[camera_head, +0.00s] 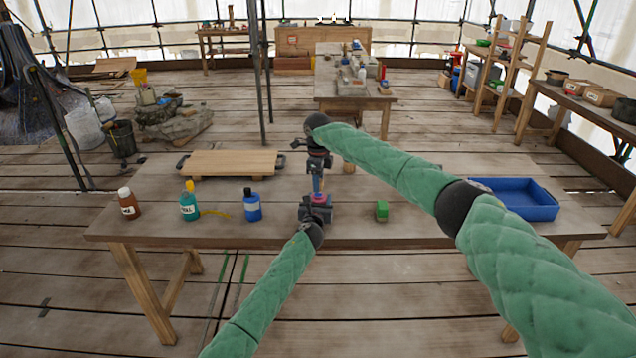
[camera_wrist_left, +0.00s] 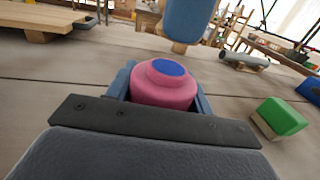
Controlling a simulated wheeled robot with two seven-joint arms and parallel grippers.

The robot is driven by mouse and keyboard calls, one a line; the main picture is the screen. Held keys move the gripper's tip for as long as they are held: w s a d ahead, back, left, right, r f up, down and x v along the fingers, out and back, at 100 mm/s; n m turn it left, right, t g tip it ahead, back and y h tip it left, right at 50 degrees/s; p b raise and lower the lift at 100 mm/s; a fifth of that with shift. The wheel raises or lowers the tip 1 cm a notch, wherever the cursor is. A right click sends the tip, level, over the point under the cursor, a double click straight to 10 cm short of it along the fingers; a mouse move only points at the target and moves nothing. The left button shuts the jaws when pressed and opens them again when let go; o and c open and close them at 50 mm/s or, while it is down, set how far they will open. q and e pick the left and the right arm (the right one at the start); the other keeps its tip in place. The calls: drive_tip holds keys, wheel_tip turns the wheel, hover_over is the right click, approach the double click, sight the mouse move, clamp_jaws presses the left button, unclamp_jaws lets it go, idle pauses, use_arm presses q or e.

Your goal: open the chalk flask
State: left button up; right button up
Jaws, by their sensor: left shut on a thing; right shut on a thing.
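A pink flask (camera_head: 318,199) with a round shoulder stands near the middle of the table. In the left wrist view the flask (camera_wrist_left: 163,88) shows a blue disc on its narrow top; I cannot tell whether this is an opening or a plug. No label shows on it. My left gripper (camera_head: 316,207) is shut around its body from the near side. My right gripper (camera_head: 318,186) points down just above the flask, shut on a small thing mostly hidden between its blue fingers. A blue end above the flask shows in the left wrist view, apart from its top.
Left on the table are a brown bottle (camera_head: 128,203), a teal bottle (camera_head: 189,205), a blue bottle (camera_head: 252,206) and a wooden board (camera_head: 230,162). A green block (camera_head: 382,210) lies right of the flask. A blue tray (camera_head: 530,212) sits at the right end.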

drive_tip(key=shift+r, duration=2)
use_arm(q)
drive_tip(key=o, duration=1.5)
drive_tip(key=shift+c, duration=0.2)
drive_tip(key=shift+s, duration=0.1)
